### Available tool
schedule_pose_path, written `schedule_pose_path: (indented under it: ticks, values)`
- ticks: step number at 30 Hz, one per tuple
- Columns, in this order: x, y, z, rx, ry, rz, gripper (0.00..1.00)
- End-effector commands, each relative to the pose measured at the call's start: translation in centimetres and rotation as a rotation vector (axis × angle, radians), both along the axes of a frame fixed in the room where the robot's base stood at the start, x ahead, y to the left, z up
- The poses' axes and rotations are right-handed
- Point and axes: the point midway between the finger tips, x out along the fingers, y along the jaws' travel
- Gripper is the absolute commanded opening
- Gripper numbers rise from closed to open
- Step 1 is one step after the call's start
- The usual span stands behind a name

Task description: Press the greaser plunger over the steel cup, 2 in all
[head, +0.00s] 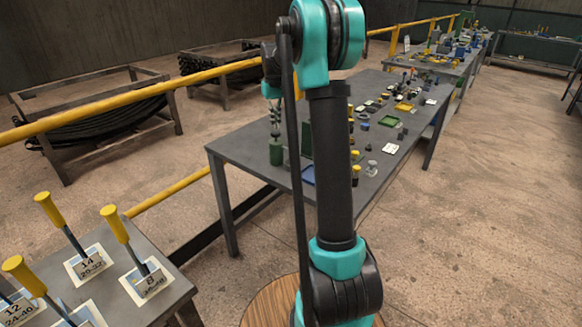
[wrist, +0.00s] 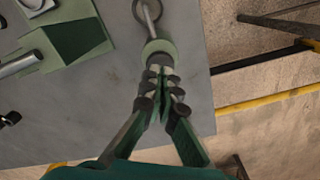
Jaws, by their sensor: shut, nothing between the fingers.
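My gripper (wrist: 160,72) is shut and empty, pointing down at the table edge. In the wrist view its fingertips are at a round green body (wrist: 157,47), likely the greaser; I cannot tell whether they touch it. A grey rod (wrist: 151,20) runs from that body toward a dark ring (wrist: 136,15), which may be a cup rim. In the head view my gripper (head: 276,128) is right above an upright green cylinder (head: 276,152) near the table's left edge. I cannot clearly make out the steel cup; my arm hides part of the table.
A green block (wrist: 80,38) and a grey cylinder (wrist: 18,64) lie to the left in the wrist view. The grey table (head: 240,150) carries many small parts farther back. A yellow rail (head: 120,108) runs behind it. Yellow-handled levers (head: 115,224) stand on a table at front left.

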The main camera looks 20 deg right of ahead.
Motion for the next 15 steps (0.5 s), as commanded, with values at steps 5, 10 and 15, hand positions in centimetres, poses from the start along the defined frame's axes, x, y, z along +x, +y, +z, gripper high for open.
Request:
schedule_pose_path:
  ticks: [5, 10, 15]
  values:
    - [0.00, 0.00, 0.00, 0.000, 0.000, 0.000, 0.00]
    - [0.00, 0.00, -0.02, 0.000, 0.000, 0.000, 0.00]
    - [0.02, 0.00, -0.41, 0.000, 0.000, 0.000, 0.00]
